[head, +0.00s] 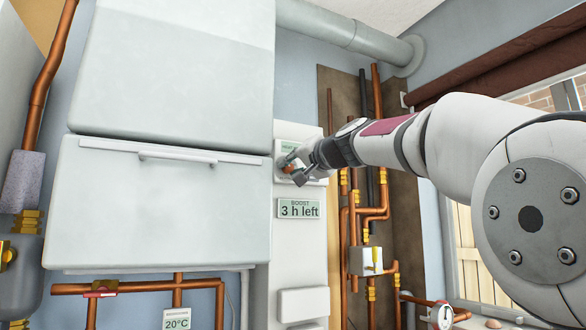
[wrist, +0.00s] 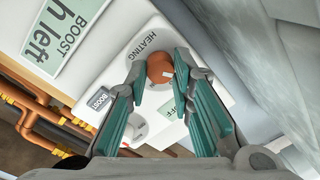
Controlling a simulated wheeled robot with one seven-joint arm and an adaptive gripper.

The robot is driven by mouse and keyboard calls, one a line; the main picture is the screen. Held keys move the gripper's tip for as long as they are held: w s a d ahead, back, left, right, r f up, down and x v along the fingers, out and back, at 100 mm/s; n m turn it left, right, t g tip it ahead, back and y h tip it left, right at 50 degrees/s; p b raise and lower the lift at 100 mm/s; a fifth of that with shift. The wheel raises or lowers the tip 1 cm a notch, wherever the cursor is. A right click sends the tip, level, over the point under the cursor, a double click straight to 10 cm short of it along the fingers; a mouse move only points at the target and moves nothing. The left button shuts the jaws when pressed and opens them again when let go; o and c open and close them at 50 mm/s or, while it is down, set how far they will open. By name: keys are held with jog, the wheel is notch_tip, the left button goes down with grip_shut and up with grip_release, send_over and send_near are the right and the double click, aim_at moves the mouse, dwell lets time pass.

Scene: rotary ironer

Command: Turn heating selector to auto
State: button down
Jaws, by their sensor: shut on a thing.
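The heating selector is a round orange-brown knob (wrist: 160,68) on the white control panel (head: 287,140), beside the word HEATING in the wrist view. A pale mark shows on its face, toward the lower right in the wrist view. My gripper (wrist: 159,75) has its green-padded fingers on either side of the knob and is shut on it. In the head view my gripper (head: 288,163) is at the panel, with a bit of the orange knob (head: 288,169) showing.
A second, white knob (wrist: 137,127) and a BOOST button (wrist: 99,98) sit close to my fingers. A display (head: 299,208) reads "3 h left". The boiler casing (head: 165,200) stands left of the panel; copper pipes (head: 343,230) run to its right.

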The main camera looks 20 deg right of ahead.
jog(key=m, duration=0.6)
jog(key=shift+f+p, duration=0.1)
jog(key=shift+p, duration=0.25)
jog(key=shift+h, duration=0.3)
jog(key=c, duration=1.4)
grip_release()
jog(key=v, duration=1.2)
jog(key=shift+f, duration=0.3)
jog(key=shift+d, duration=0.1)
